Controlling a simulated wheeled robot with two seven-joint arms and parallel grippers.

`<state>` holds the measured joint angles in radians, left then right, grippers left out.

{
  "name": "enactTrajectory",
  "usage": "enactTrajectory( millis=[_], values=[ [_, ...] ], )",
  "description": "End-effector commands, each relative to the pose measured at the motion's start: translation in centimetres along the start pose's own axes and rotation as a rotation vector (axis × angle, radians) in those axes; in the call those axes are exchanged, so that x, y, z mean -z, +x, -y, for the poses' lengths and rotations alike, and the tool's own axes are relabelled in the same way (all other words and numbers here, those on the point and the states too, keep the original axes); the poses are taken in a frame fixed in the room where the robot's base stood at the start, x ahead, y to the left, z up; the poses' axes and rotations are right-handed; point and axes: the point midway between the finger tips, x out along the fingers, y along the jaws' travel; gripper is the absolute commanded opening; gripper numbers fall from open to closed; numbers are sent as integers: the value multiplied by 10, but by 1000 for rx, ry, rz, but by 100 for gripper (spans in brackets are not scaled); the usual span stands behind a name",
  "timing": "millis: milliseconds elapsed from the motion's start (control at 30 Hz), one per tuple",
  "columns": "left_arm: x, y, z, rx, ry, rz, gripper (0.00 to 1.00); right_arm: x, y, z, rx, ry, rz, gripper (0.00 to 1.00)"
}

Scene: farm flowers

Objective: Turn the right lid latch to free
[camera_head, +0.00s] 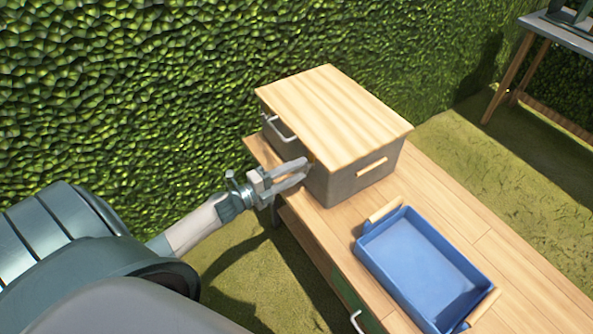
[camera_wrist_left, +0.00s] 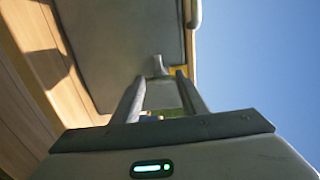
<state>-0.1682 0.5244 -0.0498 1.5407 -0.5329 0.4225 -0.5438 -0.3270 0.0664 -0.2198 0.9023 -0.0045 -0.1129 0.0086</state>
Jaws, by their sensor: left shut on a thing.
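A grey box (camera_head: 347,187) with a pale wooden lid (camera_head: 335,115) stands on the wooden bench. The lid lies flat on it. My left gripper (camera_head: 305,170) reaches the box's front face near its right corner, just under the lid edge. In the left wrist view a small grey latch (camera_wrist_left: 157,65) sits at the lid edge between the fingertips of my left gripper (camera_wrist_left: 160,75), which is shut on it. In the head view the fingers and lid edge hide the latch, so its exact angle is hard to tell. My right gripper is not in view.
A metal handle (camera_head: 279,128) is on the box front, left of my gripper. A wooden handle (camera_head: 371,168) is on its right side. A blue tray (camera_head: 398,292) with wooden handles sits on the bench (camera_head: 480,217) at right. A hedge (camera_head: 130,100) stands behind.

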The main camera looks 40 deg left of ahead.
Motion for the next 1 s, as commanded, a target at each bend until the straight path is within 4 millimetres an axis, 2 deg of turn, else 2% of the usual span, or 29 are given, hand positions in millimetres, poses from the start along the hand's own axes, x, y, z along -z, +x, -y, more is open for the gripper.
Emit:
enactTrajectory(
  millis=[67, 100, 167, 667, 867, 1000],
  values=[
    [-1, 0, 0, -1, -2, 2, 17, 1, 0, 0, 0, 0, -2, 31],
    [-1, 0, 0, -1, -2, 2, 44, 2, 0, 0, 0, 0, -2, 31],
    [-1, 0, 0, -1, -2, 2, 58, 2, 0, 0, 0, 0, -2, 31],
    [0, -2, 0, 0, 0, 1, 58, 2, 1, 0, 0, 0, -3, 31],
    [0, -14, -2, -1, 0, 1, 58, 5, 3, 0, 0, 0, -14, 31],
    [0, -30, -2, -2, 0, 1, 58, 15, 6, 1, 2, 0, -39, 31]
  ],
)
